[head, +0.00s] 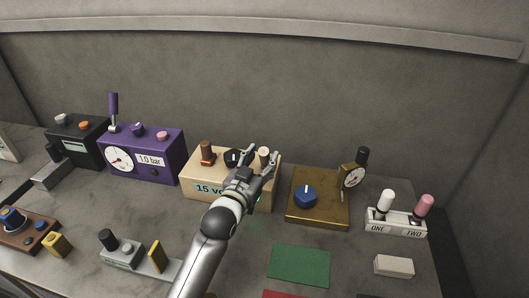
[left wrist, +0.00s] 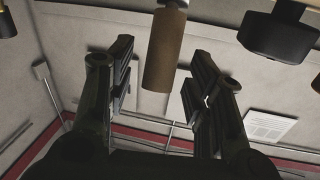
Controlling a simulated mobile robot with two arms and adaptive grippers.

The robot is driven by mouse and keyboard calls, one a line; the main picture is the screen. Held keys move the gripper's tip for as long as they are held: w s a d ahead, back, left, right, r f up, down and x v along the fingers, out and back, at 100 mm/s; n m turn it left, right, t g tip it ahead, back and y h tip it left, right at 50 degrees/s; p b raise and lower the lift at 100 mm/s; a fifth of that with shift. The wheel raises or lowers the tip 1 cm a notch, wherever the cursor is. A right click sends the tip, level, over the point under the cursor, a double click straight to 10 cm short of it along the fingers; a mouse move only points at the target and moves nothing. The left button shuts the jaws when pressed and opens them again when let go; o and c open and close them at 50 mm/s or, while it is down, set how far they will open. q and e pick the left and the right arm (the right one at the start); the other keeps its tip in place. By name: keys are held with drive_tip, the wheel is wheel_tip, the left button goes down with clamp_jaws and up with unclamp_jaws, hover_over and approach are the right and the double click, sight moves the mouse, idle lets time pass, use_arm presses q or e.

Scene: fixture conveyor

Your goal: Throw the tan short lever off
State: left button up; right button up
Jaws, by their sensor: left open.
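The tan short lever (head: 264,152) stands at the right end of the top of the tan box (head: 190,180) marked "15 vo…", the rest of the marking hidden by my arm. My left gripper (head: 262,158) is open at this lever, with one finger on each side. In the left wrist view the lever's grip (left wrist: 164,50) shows as a brownish cylinder between the open fingers of my left gripper (left wrist: 162,62), with a gap on both sides. The lever's base is hidden in the head view. My right gripper is not in view.
On the same box are a black knob (head: 232,157), close to the left finger, and a brown lever (head: 207,151). A purple gauge box (head: 165,170) stands to the left. A brass box with a blue knob (head: 305,197) stands to the right. A green mat (head: 300,265) lies in front.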

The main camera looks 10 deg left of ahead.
use_arm(q)
drive_tip(key=shift+w+d, duration=0.25)
drive_tip(key=shift+w, duration=1)
clamp_jaws()
